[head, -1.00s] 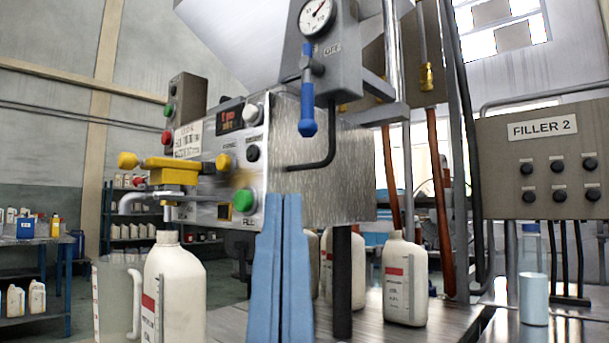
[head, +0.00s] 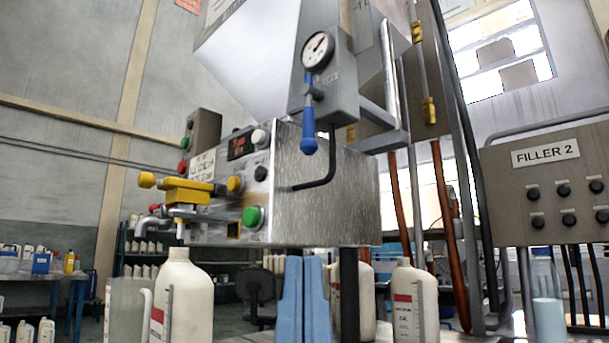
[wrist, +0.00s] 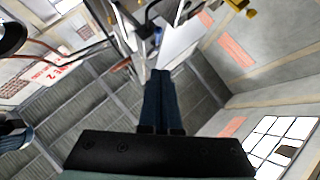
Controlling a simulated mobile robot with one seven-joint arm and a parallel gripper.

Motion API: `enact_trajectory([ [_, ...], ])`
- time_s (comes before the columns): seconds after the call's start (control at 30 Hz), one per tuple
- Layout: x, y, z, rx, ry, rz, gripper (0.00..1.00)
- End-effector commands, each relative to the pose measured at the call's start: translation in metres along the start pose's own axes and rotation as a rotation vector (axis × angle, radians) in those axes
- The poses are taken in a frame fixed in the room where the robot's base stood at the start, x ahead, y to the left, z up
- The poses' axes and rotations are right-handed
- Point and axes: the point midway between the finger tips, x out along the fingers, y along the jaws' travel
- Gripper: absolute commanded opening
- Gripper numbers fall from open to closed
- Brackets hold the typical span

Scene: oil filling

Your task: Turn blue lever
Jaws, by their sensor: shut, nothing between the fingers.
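The blue lever (head: 308,118) hangs down from a grey valve box (head: 335,95) below a round gauge (head: 318,50) in the head view. Its thick blue grip points almost straight down. My gripper (head: 304,262) shows as two blue fingers pointing up at the bottom centre, below the lever and apart from it. The fingers lie side by side, shut and empty. In the wrist view, my gripper (wrist: 161,75) is also shut, with nothing between the fingertips.
Left of the lever is the filler panel with a green button (head: 253,217) and a yellow clamp (head: 186,190). A white bottle (head: 185,300) stands below its nozzle. Another bottle (head: 415,300) stands right of my gripper. A FILLER 2 box (head: 545,190) is at the right.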

Motion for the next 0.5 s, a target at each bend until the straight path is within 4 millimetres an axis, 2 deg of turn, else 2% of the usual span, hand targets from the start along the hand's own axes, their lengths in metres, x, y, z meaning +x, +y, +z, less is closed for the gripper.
enact_trajectory([
  [0.07, 0.000, 0.000, 0.000, 0.000, 0.000, 0.000, 0.00],
  [0.17, 0.002, 0.000, -0.001, 0.001, -0.004, 0.001, 0.18],
  [0.33, 0.025, 0.000, -0.006, 0.012, -0.048, 0.015, 0.49],
  [0.5, 0.058, 0.001, -0.007, 0.031, -0.131, 0.045, 0.51],
])
